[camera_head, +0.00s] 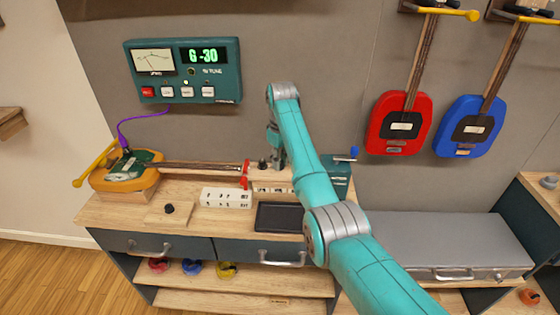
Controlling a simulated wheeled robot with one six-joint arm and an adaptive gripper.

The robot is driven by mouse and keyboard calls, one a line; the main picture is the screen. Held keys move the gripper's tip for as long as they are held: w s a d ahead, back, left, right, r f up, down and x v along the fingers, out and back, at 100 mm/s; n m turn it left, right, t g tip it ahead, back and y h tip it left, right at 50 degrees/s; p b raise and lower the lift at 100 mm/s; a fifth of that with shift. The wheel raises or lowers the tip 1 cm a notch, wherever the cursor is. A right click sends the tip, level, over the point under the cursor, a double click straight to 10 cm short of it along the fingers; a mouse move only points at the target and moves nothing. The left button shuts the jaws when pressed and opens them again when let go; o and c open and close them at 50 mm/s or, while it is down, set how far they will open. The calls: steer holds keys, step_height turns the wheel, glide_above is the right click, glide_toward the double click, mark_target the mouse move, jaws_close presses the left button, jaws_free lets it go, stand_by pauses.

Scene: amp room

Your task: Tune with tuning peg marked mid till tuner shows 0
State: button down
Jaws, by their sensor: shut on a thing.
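The tuner (183,70) on the wall has a needle dial and a green display that reads "G -30". A yellow and green guitar (128,172) lies on the bench with its neck (200,167) pointing right. At the neck's end is the headstock, where a dark peg (262,163) stands up. My gripper (276,163) reaches down over the headstock and is shut on a tuning peg, which its fingers mostly hide. The peg's marking cannot be read here.
A white labelled block (226,198) and a black tray (281,217) lie in front of the neck. A teal box with a blue crank (345,155) stands right of my gripper. A purple cable (124,133) joins tuner and guitar. Red (399,123) and blue (469,126) guitars hang on the right.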

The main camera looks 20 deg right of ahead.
steer(key=m, duration=1)
steer(key=shift+m, duration=0.3)
stand_by(0.4)
steer(key=c, duration=1)
jaws_free()
steer(key=shift+o, duration=0.2)
